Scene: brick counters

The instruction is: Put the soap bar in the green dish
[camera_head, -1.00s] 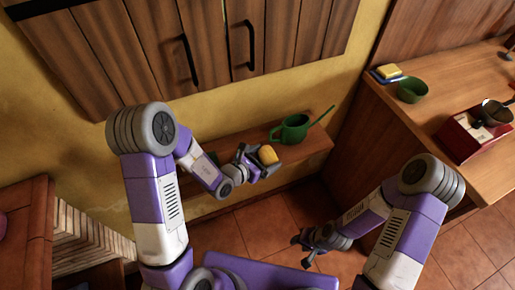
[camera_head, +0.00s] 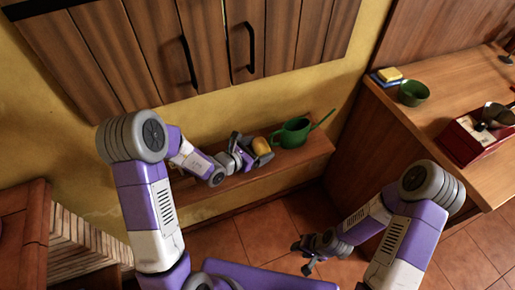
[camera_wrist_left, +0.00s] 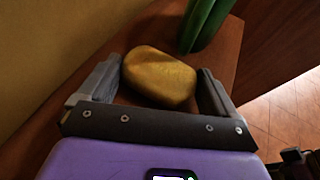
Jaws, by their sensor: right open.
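The yellow-brown rounded soap bar (camera_head: 261,146) is between the fingers of my left gripper (camera_head: 250,150), over the wooden shelf. Whether the bar touches the shelf I cannot tell. A round green bowl (camera_head: 413,93) on the right counter is the only dish-like green thing clearly in view; my left arm hides part of the shelf. My right gripper (camera_head: 307,258) is open and empty, low above the tiled floor.
A green watering can (camera_head: 292,133) stands on the shelf (camera_head: 313,150) just right of the soap bar. A yellow block (camera_head: 389,74) on something blue lies beside the bowl. A red box (camera_head: 475,137) stands on the counter (camera_head: 440,110). Wall cabinets (camera_head: 220,50) hang above the shelf.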

